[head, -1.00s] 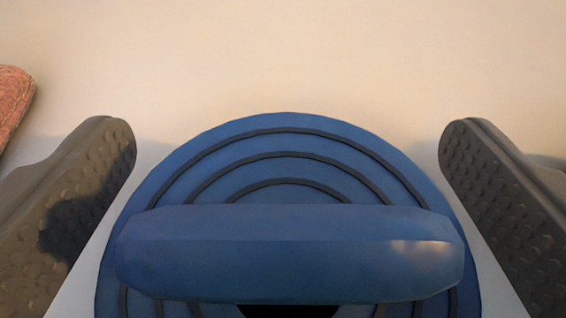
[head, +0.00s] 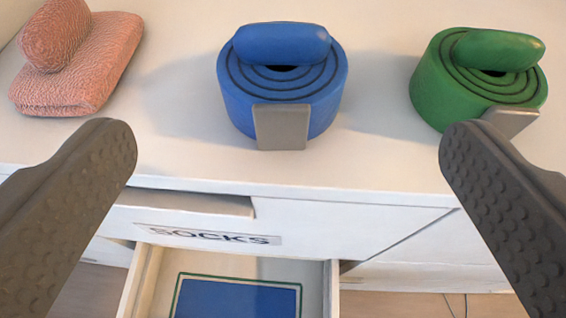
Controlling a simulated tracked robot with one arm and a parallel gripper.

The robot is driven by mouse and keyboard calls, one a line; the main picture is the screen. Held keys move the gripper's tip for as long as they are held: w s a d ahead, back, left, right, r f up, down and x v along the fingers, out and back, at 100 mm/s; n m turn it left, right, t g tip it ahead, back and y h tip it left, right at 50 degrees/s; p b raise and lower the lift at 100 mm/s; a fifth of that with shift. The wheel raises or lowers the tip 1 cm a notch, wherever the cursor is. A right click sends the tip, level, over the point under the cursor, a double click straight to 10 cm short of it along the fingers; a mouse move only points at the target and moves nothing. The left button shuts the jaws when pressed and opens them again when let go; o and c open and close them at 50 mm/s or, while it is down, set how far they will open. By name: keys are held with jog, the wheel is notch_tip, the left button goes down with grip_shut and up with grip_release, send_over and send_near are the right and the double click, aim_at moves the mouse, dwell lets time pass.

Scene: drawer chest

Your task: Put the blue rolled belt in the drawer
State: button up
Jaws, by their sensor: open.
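The blue rolled belt (head: 238,105) stands on the white chest top, near its front edge. It has a blue bar across its top and a grey buckle plate on its front. My gripper (head: 288,150) is open and empty, with a dark textured finger at each side of the view. The belt is farther off, between the fingers in the picture but apart from them. A drawer (head: 140,285) is pulled open below the chest top. A blue rectangle with a green border shows on its floor. Its near part is cut off by the frame.
A green rolled belt (head: 432,92) stands at the right on the chest top. A folded pink cloth (head: 105,65) with a rounded pink top piece lies at the left. A "SOCKS" label (head: 208,235) is on the white front above the open drawer.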

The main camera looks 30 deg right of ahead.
jog(key=shift+s+a, duration=0.1)
jog(key=shift+s, duration=0.1)
jog(key=w+a+r+n+t+y, duration=0.1)
jog(key=a+r+n+t+y, duration=0.15)
jog(key=a+r, duration=0.6)
jog(key=a+r+n+t+y, duration=0.1)
jog(key=a+r+y, duration=0.25)
jog(key=r, duration=0.95)
jog(key=s+a+r+n, duration=0.1)
jog(key=s+r, duration=0.1)
jog(key=r, duration=0.3)
jog(key=s+a+r+n+y, duration=0.1)
jog(key=s+a+r, duration=0.1)
jog(key=r, duration=0.3)
jog(key=shift+s+a+r, duration=0.2)
jog(key=shift+s+a, duration=0.1)
jog(key=shift+s, duration=0.5)
jog(key=shift+o, duration=0.3)
jog(key=s+r, duration=0.7)
jog(key=shift+s+d+r, duration=0.2)
jog(key=shift+d+r, duration=0.2)
